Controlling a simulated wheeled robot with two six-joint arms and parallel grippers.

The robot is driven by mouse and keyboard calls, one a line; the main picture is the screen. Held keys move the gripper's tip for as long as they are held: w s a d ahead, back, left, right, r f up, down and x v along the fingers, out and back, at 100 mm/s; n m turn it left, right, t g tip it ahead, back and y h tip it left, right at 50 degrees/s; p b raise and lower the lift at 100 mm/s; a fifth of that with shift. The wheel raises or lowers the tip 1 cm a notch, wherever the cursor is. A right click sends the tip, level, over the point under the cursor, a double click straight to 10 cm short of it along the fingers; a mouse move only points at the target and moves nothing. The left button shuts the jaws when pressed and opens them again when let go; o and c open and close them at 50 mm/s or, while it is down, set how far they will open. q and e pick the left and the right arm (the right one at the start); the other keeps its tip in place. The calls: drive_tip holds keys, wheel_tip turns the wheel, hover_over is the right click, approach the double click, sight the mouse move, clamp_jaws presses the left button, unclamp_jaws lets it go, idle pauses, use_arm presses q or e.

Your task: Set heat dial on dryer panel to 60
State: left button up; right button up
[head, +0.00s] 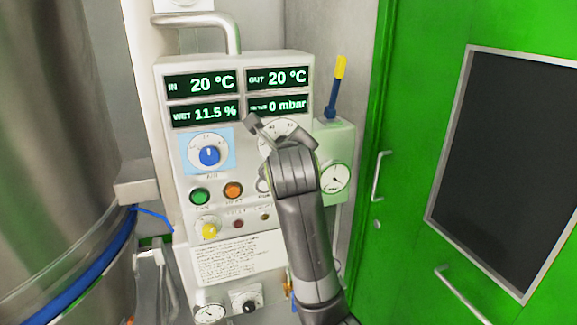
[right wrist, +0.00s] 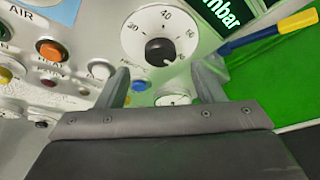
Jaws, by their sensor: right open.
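The dryer panel (head: 238,180) is a pale box with four green-lit readouts. Its heat dial (head: 280,127) is a white numbered disc, mostly hidden by my right gripper (head: 270,133) in the head view. In the right wrist view the dial face (right wrist: 135,38) shows 20, 40 and 60 around a black knob (right wrist: 158,50). A small white mark on the knob points to the lower right, past 60; the exact reading is unclear. My right gripper (right wrist: 162,72) is open and empty, its fingers either side of the knob's lower side, seemingly apart from it. My left gripper is out of view.
A blue-knobbed dial (head: 209,155) sits left of the heat dial. Green (head: 199,196) and orange (head: 233,190) buttons lie below. A yellow-and-blue handle (head: 336,88) and a gauge (head: 335,178) stand to the right. A steel vessel (head: 60,150) fills the left; green doors (head: 410,130) fill the right.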

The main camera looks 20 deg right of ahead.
drive_tip(key=b+v, duration=0.2)
drive_tip(key=v, duration=0.9)
drive_tip(key=shift+s, duration=0.2)
